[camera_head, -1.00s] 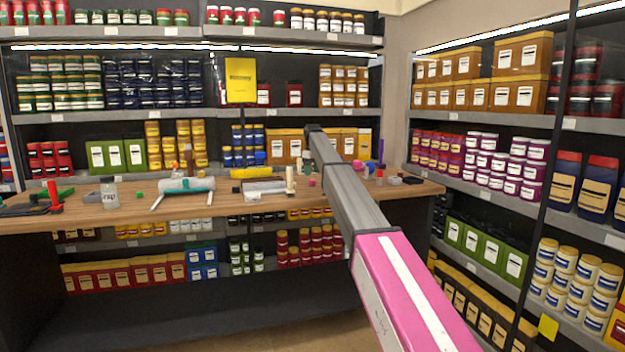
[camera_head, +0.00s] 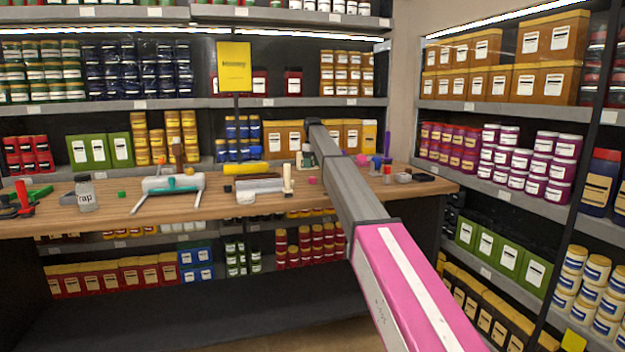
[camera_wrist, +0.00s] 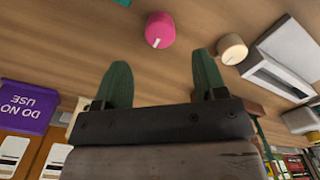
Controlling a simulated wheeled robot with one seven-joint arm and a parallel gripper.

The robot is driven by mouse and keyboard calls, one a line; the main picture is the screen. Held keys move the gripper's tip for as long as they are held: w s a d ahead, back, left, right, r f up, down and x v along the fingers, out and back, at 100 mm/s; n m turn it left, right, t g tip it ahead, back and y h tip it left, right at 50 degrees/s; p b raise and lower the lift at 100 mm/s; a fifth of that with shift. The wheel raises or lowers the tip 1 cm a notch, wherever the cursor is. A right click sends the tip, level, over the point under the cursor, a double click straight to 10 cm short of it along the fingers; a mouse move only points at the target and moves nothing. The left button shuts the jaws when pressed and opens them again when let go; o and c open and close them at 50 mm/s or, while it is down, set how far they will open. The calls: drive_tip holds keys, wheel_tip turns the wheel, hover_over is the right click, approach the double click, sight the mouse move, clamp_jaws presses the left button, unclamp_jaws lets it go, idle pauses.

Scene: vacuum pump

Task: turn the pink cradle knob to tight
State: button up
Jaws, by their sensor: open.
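The pink knob (camera_wrist: 160,29), a round pink piece with a white mark, shows in the wrist view at the top middle, above the wooden bench surface. My gripper (camera_wrist: 162,76) has two green fingers spread apart, with nothing between them. The knob lies beyond the fingertips and is not touched. In the head view, a small pink piece (camera_head: 312,180) lies on the bench beside a cream upright piece (camera_head: 288,177); I cannot tell for sure whether it is the same knob.
A cream round piece (camera_wrist: 232,48) and a white-framed device (camera_wrist: 280,60) stand right of the knob. A purple "DO NOT USE" sign (camera_wrist: 25,105) is at left. The bench (camera_head: 240,212) also holds a glass jar (camera_head: 86,193) and tools. Stocked shelves stand behind and at right.

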sight(312, 177)
wheel_tip(312, 177, down, 7)
drive_tip(key=shift+f, duration=0.15)
drive_tip(key=shift+c, duration=0.3)
drive_tip(key=c, duration=0.9)
